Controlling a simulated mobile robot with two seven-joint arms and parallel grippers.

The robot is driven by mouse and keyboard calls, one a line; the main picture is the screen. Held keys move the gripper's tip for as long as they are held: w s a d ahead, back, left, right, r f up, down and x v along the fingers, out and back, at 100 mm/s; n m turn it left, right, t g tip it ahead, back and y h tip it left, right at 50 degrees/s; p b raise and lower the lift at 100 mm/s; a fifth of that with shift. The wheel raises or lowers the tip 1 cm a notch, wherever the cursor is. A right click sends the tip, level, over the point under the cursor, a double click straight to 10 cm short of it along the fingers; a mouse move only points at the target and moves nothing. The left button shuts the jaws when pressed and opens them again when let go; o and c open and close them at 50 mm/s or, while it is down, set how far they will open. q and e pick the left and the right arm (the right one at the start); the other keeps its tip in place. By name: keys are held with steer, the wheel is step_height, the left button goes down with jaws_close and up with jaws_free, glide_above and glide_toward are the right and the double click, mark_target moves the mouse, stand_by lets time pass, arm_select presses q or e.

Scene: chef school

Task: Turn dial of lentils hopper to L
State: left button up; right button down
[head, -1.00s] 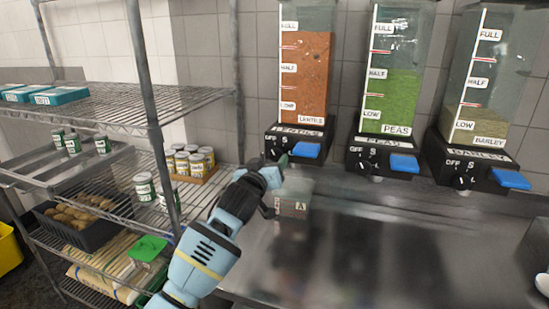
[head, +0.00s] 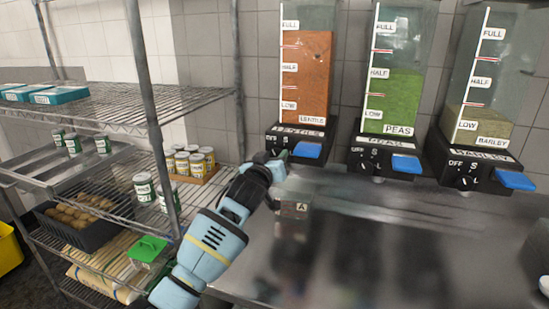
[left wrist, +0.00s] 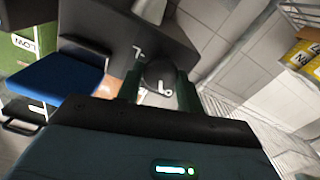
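The lentils hopper (head: 305,80) holds orange-brown lentils and is fixed on the wall at the left of a row. Its black base (head: 298,135) has a LENTILS label and a blue lever (head: 307,150). My left gripper (head: 275,163) reaches the base's lower left and hides the dial in the head view. In the left wrist view the round black dial (left wrist: 159,72) lies between my two dark green fingers (left wrist: 160,88), with white marks close by. The fingers are apart, but whether they press on the dial is unclear. My right gripper is out of view.
The peas hopper (head: 396,70) and barley hopper (head: 478,85) stand to the right. A dark container marked A (head: 294,222) stands on the steel counter (head: 400,255) below. A wire shelf (head: 140,98) with cans and a basket is close on the left.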

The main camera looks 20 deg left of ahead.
arm_select(q)
steer(key=shift+c, duration=0.8)
